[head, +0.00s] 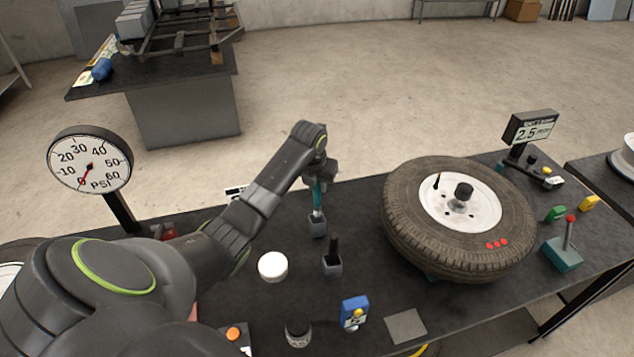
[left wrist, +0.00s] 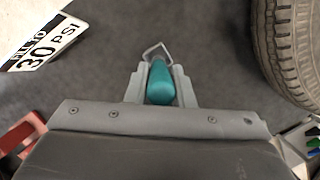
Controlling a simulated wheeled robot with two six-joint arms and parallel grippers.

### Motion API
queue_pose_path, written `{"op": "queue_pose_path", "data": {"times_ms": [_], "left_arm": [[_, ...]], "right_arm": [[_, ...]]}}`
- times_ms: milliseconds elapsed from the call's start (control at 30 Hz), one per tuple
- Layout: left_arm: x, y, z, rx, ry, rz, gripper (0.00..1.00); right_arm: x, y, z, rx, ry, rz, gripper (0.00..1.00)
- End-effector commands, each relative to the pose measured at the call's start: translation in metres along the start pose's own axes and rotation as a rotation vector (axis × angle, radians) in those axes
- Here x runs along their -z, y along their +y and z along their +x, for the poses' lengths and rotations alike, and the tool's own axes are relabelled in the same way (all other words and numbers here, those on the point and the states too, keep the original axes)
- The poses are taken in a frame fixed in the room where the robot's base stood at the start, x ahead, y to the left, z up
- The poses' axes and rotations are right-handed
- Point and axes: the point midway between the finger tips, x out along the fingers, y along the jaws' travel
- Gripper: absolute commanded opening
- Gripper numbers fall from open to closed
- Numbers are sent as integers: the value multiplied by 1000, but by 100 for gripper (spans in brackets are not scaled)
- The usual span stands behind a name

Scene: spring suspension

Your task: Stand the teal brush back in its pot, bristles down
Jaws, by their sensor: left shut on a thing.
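My left gripper (head: 319,172) is shut on the teal brush (head: 318,195) and points down over the table. The brush is upright, handle up, its pale lower part at the mouth of a small grey pot (head: 317,228). I cannot tell how far the lower end is inside; the bristles are not visible. In the left wrist view the teal handle (left wrist: 161,84) sits between the two fingers (left wrist: 160,95), and a light square rim (left wrist: 156,50) shows just beyond it. My right gripper is not in view.
A second grey pot (head: 332,266) with a dark-handled tool stands just in front. A white round lid (head: 272,266) lies to its left. A large tyre (head: 405,235) is to the right, a pressure gauge (head: 90,160) to the left. A blue device (head: 354,311) stands near the front.

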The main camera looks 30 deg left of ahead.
Motion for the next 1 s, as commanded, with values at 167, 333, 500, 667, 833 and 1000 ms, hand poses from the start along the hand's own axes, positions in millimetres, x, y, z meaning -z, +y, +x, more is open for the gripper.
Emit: {"op": "queue_pose_path", "data": {"times_ms": [167,333,500,667,833,1000], "left_arm": [[5,0,16,0,1,0,0],[8,0,29,0,1,0,0],[11,0,40,0,1,0,0],[13,0,45,0,1,0,0],[13,0,47,0,0,0,0],[13,0,47,0,0,0,0]], "right_arm": [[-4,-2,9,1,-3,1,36],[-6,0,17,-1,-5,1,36],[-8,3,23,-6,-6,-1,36],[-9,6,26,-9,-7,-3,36],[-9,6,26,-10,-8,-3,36],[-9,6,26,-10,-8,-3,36]]}}
